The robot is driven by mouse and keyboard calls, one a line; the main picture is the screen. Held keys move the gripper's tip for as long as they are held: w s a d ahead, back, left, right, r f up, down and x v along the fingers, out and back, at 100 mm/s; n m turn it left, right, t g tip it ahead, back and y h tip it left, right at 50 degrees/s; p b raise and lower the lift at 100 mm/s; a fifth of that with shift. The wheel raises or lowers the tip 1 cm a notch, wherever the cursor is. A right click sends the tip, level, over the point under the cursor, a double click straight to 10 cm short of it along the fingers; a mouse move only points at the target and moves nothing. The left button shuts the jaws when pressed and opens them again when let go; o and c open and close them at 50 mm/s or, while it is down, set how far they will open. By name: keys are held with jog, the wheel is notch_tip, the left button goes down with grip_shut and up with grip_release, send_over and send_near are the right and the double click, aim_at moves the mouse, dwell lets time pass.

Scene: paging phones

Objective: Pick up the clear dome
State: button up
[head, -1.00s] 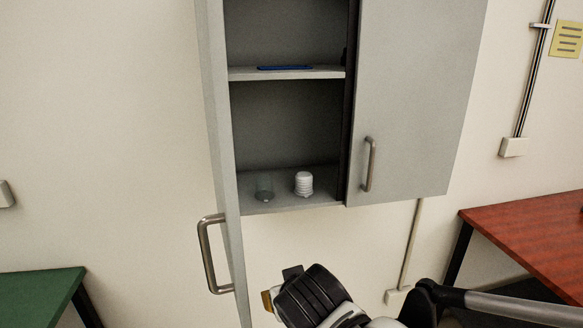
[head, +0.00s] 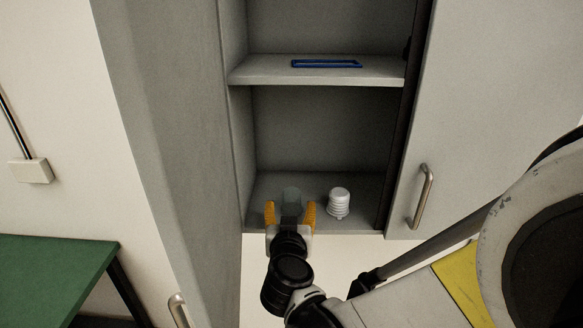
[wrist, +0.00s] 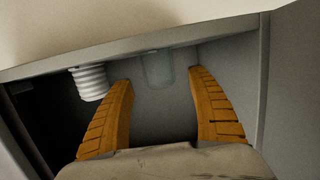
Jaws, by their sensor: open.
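The clear dome (head: 292,194) stands on the bottom shelf of the open cabinet, towards its left side, partly hidden behind my gripper in the head view. In the wrist view the dome (wrist: 158,69) is a faint, see-through shape between and beyond the two orange fingers. My gripper (head: 290,212) is open and empty at the front edge of the shelf, with its fingers pointing towards the dome. The fingers also show spread apart in the wrist view (wrist: 161,85). I cannot tell whether they touch the dome.
A white ribbed object (head: 339,202) stands just right of the dome. The upper shelf (head: 250,72) holds a blue frame-like item (head: 326,64). A green table (head: 50,268) is at lower left.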

aim_at(292, 204)
jog(key=w, duration=0.2)
jog(key=w+f, duration=0.1)
jog(key=w, duration=0.2)
jog(key=shift+w+d+f+b, duration=0.1)
jog(key=shift+w+d+b, duration=0.1)
jog(key=shift+b, duration=0.2)
jog(key=shift+s, duration=0.2)
jog(key=shift+c, duration=1.2)
jog(key=c, duration=1)
